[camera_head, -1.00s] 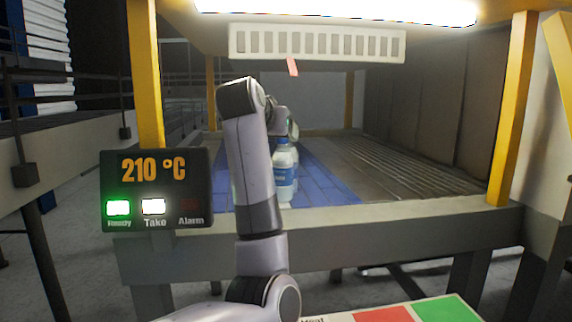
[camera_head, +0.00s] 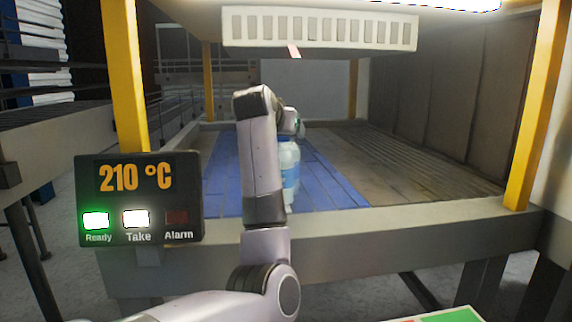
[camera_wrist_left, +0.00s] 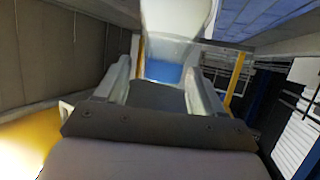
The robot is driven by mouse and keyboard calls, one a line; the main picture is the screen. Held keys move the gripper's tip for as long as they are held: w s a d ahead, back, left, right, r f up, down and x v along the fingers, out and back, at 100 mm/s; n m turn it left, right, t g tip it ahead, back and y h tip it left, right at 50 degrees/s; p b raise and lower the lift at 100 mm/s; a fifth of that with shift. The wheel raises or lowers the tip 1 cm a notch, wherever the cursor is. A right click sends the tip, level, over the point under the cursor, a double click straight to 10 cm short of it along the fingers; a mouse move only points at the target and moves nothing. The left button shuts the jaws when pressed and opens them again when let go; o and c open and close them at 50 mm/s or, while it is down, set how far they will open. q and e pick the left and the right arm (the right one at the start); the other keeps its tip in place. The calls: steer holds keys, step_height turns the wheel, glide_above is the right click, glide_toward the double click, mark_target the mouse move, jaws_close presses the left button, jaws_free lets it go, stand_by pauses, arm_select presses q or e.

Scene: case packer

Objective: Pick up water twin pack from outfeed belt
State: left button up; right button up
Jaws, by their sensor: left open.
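The water twin pack (camera_head: 290,172) stands upright on the blue outfeed belt (camera_head: 330,185), clear plastic with a pale blue label. My left arm covers its left side, so I cannot make out both bottles. My left gripper (camera_head: 301,129) is at the top of the pack, mostly hidden by my own wrist. A large, pale, translucent part of the pack (camera_wrist_left: 180,18) shows just beyond the fingertips. My right gripper is not in view.
A panel (camera_head: 139,198) reads 210 °C, with Ready and Take lit. Yellow posts (camera_head: 125,75) flank the opening, a grey front rail (camera_head: 400,232) crosses below, and a vented white housing (camera_head: 320,30) hangs above. The belt right of the pack is clear.

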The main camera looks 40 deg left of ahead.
arm_select(q)
steer(key=shift+x, duration=1.05)
jaws_close()
stand_by(0.5)
steer(key=shift+r, duration=0.15)
